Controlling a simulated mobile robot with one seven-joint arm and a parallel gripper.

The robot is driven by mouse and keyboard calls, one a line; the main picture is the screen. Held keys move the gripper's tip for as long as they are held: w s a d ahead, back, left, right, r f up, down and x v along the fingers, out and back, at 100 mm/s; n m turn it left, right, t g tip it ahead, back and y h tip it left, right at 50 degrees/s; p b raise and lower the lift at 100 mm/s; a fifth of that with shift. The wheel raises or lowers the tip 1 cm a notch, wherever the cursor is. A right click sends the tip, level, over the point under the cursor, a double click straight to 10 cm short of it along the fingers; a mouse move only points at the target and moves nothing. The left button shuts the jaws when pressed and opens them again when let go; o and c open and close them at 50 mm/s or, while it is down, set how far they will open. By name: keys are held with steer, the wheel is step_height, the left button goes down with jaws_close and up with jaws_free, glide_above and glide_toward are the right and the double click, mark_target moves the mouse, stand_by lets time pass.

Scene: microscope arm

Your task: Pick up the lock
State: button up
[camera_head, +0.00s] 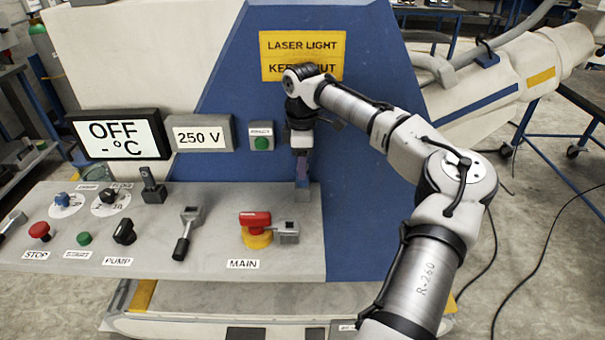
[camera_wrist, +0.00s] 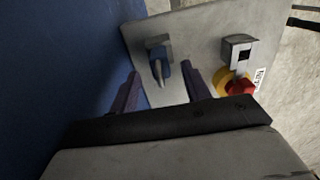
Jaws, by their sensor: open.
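A small grey and blue piece (camera_wrist: 158,58), which looks like the lock, is at the panel's corner in the wrist view. Its exact shape is hard to make out. My gripper (camera_wrist: 162,82) is open, with one purple finger on each side of the line to this piece and nothing between the fingers. In the head view my gripper (camera_head: 303,182) points down over the right back corner of the panel. A grey block (camera_head: 313,192) shows there, partly hidden by the fingers. I cannot tell whether the fingers touch it.
The red and yellow MAIN switch (camera_head: 255,222) with a grey bracket (camera_head: 287,231) is close in front on the grey panel (camera_head: 300,262). Several knobs and levers stand to the left. A blue wall (camera_head: 370,200) rises behind and right of the panel.

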steer(key=shift+f, duration=1.3)
jaws_close()
steer(key=shift+r+p, duration=0.1)
steer(key=shift+p, duration=0.25)
